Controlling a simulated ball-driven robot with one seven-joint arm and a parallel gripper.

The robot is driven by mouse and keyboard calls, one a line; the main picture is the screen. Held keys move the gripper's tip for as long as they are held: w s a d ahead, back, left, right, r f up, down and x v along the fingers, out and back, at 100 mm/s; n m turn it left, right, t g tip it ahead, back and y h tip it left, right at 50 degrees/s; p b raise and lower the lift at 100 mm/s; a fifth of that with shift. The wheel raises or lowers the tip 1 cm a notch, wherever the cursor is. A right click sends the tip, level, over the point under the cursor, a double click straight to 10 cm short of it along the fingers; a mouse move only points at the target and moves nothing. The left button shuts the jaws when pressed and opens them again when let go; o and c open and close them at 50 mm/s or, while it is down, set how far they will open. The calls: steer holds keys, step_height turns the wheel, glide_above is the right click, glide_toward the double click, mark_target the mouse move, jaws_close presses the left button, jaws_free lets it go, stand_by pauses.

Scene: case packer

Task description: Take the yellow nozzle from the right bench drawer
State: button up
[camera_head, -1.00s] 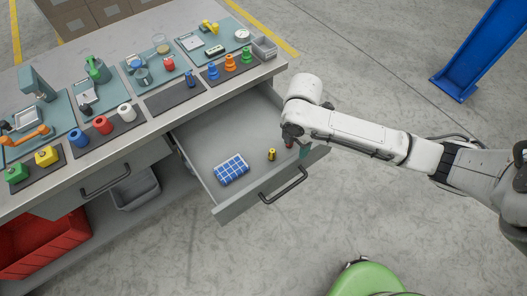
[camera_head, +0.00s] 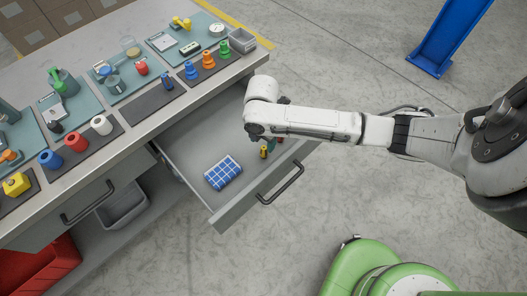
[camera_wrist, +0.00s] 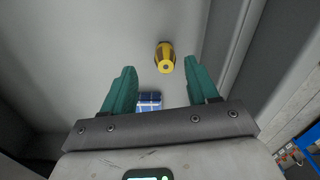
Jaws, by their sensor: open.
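The yellow nozzle (camera_head: 264,152) stands on the floor of the open right bench drawer (camera_head: 190,143), towards its front. The nozzle appears just beyond the fingertips, nearer the right one, and I cannot tell the exact gap. In the head view my wrist hangs over the drawer and mostly hides the fingers.
A blue-and-white checked cloth (camera_head: 223,173) lies in the drawer left of the nozzle. The drawer handle (camera_head: 280,185) juts out in front. The bench top above carries trays and several coloured parts, including an orange one (camera_head: 208,60). A blue post (camera_head: 447,40) stands at the upper right.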

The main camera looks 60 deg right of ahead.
mark_target(264, 150)
steer(key=shift+s+a+f, duration=0.1)
steer(key=shift+s+f, duration=0.05)
steer(key=shift+f, duration=1.05)
steer(key=shift+s+a+f, duration=0.1)
steer(key=shift+s+f, duration=0.05)
steer(key=shift+f, duration=1)
steer(key=shift+c, duration=0.4)
steer(key=shift+d, duration=0.1)
jaws_close()
